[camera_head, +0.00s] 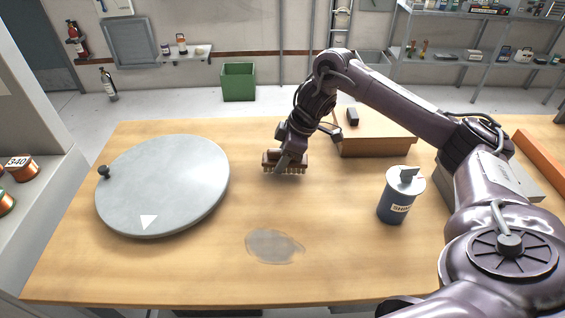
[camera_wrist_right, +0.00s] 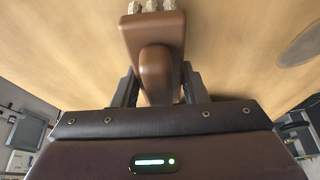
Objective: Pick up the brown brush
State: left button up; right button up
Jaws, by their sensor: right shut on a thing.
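The brown brush (camera_head: 270,158) has pale bristles and is at the middle of the wooden table in the head view. My right gripper (camera_head: 284,165) is over it, with the fingers at its back. In the right wrist view the brush (camera_wrist_right: 152,38) shows its flat brown body, rounded handle and bristle tufts at the top edge. My right gripper (camera_wrist_right: 157,88) is shut on the handle, one finger on each side. I cannot tell whether the bristles touch the table. My left gripper is not in view.
A large grey disc (camera_head: 165,185) lies on the table (camera_head: 330,270) at left. A wet-looking patch (camera_head: 273,246) is in front of the brush. A dark canister (camera_head: 398,205) stands at right, and a brown box (camera_head: 375,146) is behind it.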

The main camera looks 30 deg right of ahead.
notch_tip(320, 180, up, 18)
jog(key=p, duration=0.9)
